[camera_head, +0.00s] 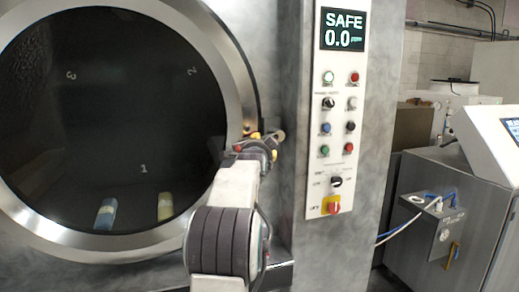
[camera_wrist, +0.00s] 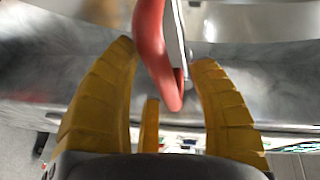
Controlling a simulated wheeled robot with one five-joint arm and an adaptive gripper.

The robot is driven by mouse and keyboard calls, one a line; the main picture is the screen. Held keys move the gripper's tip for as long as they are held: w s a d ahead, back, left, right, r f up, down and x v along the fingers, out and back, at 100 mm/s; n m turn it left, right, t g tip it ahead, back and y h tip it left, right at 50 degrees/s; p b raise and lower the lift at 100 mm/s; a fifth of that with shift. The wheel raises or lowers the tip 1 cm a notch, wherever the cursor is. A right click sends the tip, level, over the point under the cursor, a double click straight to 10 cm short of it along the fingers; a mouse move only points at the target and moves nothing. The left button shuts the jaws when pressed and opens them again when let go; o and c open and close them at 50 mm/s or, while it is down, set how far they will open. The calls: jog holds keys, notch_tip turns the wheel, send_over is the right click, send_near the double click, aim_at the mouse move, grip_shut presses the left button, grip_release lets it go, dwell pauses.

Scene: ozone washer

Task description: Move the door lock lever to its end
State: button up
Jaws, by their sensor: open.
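The red lever (camera_wrist: 151,42) comes down from the top edge in the wrist view and ends in a rounded tip between my gripper's fingers. My gripper (camera_wrist: 166,56) is open, with ribbed yellow fingers on both sides of the lever and a third finger low in the middle. I cannot tell whether any finger touches it. In the head view my gripper (camera_head: 258,142) is at the right rim of the large round door (camera_head: 120,125). There my arm and gripper hide most of the lock area, and I cannot make out the lever clearly.
Right of the door is a control panel (camera_head: 335,120) with buttons, switches and a display (camera_head: 343,30) reading SAFE 0.0. Inside the dark door glass are a blue item (camera_head: 106,213) and a yellow item (camera_head: 165,206). A metal cabinet (camera_head: 455,215) stands at the right.

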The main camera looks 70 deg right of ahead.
jog(key=shift+c, duration=0.3)
grip_shut()
jog(key=shift+f, duration=0.1)
